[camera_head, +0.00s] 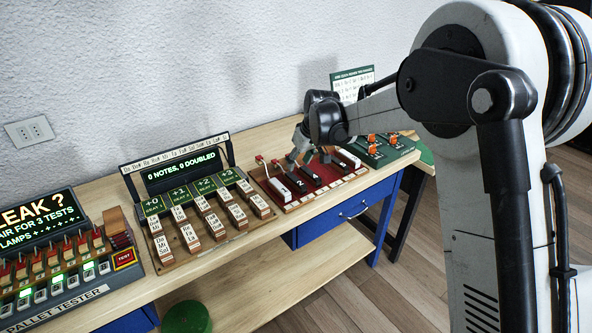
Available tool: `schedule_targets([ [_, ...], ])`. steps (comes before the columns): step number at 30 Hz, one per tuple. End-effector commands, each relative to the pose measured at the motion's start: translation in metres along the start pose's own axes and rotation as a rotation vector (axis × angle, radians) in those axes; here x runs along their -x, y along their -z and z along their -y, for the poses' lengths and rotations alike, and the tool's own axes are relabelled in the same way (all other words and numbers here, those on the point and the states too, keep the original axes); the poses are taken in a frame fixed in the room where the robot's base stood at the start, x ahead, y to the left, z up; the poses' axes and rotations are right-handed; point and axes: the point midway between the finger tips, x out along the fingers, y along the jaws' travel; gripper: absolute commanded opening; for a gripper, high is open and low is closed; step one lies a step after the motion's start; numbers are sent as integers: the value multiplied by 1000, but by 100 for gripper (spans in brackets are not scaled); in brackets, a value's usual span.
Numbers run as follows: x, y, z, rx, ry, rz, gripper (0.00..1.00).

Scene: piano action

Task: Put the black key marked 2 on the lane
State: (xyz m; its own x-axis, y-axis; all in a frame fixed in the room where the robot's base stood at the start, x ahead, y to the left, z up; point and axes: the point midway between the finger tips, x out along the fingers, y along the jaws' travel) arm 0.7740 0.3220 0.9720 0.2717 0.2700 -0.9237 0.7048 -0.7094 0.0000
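The black key marked 2 (297,182) lies on the red board (322,172) at the right part of the bench, just right of a white key (277,190). Another black key (338,166) and a white key (348,158) lie farther right on that board. My gripper (308,156) is over the back of the red board, above and behind the keys. Its fingers are small and dark, so their opening is unclear. I cannot tell whether it touches a key. No part is clearly labelled as the lane.
A green board with orange parts (372,139) stands right of the red board. Left of it is a rack of labelled blocks (190,232) with a display reading "0 NOTES, 0 DOUBLED" (181,169). A pallet tester (60,285) stands at the far left. The bench's front strip (250,238) is clear.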

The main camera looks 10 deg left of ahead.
Motion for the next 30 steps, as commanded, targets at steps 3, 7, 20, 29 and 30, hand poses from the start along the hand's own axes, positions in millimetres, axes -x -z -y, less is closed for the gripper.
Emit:
schedule_targets([
  [3, 16, 0, 0, 0, 0, 0, 39],
  [7, 25, 0, 0, 0, 0, 0, 39],
  [20, 51, -11, -6, -27, -15, -5, 39],
  [29, 145, -71, -20, -153, -83, -37, 39],
  [30, 157, -80, -21, -170, -93, -42, 39],
])
